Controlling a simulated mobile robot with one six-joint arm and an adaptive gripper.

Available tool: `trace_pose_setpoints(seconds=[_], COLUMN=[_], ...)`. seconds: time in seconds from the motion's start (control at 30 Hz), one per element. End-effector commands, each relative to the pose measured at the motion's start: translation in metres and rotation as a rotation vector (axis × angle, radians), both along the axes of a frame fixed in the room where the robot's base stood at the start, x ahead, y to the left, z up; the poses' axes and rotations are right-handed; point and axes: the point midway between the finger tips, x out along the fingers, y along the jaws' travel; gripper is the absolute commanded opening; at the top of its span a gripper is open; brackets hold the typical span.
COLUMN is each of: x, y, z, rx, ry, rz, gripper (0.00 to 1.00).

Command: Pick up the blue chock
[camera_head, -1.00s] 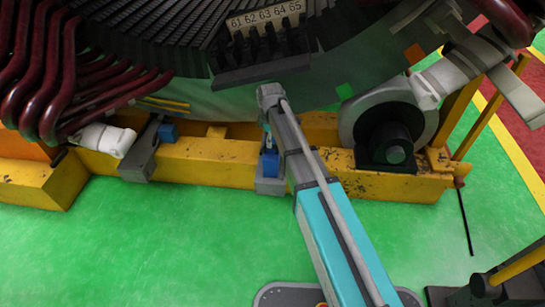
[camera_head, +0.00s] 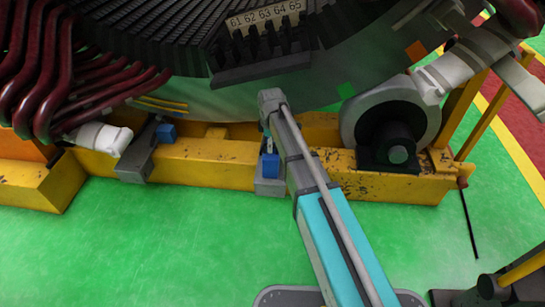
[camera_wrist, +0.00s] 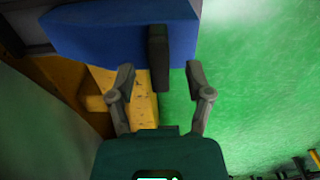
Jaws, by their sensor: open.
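The blue chock (camera_head: 270,166) sits on a grey bracket by the yellow beam, just below the end of my arm in the head view. In the wrist view the blue chock (camera_wrist: 115,32) fills the upper left, with a dark handle (camera_wrist: 158,55) sticking out of it. My gripper (camera_wrist: 158,77) is open. Its two fingers are apart, one on each side of the handle's lower end, and neither appears to touch it. In the head view my gripper is small and partly hidden by my arm. A second blue chock (camera_head: 166,133) sits on another bracket to the left.
The yellow beam (camera_head: 205,165) runs below the large stator (camera_head: 190,95). A roller with a dark motor (camera_head: 390,140) stands on the beam to the right. Dark red coils (camera_head: 50,80) hang at the left. The green floor (camera_head: 150,240) in front is clear.

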Motion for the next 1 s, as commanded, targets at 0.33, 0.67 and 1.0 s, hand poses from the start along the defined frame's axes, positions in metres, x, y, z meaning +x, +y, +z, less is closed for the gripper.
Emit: trace_pose_setpoints(seconds=[0.33,0.67,1.0], x=[0.000,0.000,0.000], y=[-0.001,0.000,0.000], z=[-0.025,-0.026,-0.026], rx=[0.001,0.001,0.001], ry=[0.001,0.001,0.001], rz=[-0.001,-0.001,-0.001], gripper=[0.66,0.66,0.66])
